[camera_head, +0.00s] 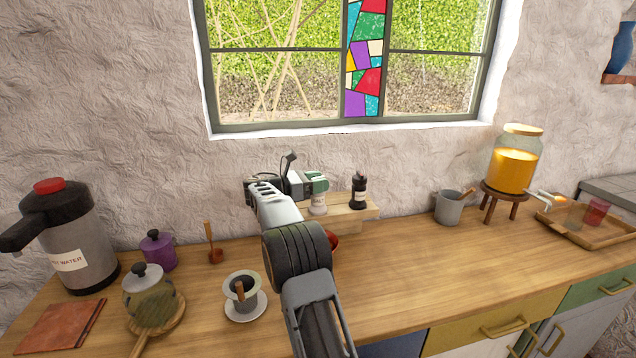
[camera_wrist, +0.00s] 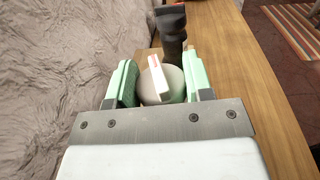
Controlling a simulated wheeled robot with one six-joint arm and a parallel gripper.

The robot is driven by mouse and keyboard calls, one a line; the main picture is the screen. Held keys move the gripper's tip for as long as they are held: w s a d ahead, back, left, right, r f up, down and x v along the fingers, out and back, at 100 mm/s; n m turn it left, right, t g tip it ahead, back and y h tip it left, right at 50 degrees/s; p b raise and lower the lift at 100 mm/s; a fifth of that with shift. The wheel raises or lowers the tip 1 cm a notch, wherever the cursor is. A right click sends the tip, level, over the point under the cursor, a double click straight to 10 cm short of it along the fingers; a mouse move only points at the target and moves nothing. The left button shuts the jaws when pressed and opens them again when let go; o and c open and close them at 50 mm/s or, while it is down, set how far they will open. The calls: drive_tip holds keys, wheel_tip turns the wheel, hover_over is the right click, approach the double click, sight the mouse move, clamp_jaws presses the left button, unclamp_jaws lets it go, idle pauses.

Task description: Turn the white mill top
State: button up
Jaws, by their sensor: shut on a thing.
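The white mill (camera_head: 318,207) stands upright on a wooden riser against the wall, with a label on its front. My gripper (camera_head: 317,184) is at its top and hides most of that top in the head view. In the wrist view, the green-padded jaws of my gripper (camera_wrist: 160,88) are on either side of the mill's pale rounded top (camera_wrist: 175,80), shut on it. A white bar with a red mark lies across the top, between the jaws.
A black mill (camera_head: 358,190) stands just right of the white one on the riser (camera_head: 345,222); it also shows beyond the jaws in the wrist view (camera_wrist: 172,32). The wall is close behind. Left are a dripper cup (camera_head: 241,286) and a jar (camera_head: 152,297).

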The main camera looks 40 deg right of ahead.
drive_tip(key=shift+f, duration=0.1)
drive_tip(key=o, duration=0.9)
drive_tip(key=shift+o, duration=0.2)
drive_tip(key=shift+a, duration=0.1)
drive_tip(key=v, duration=1.3)
drive_tip(key=shift+a, duration=0.3)
drive_tip(key=shift+w, duration=0.1)
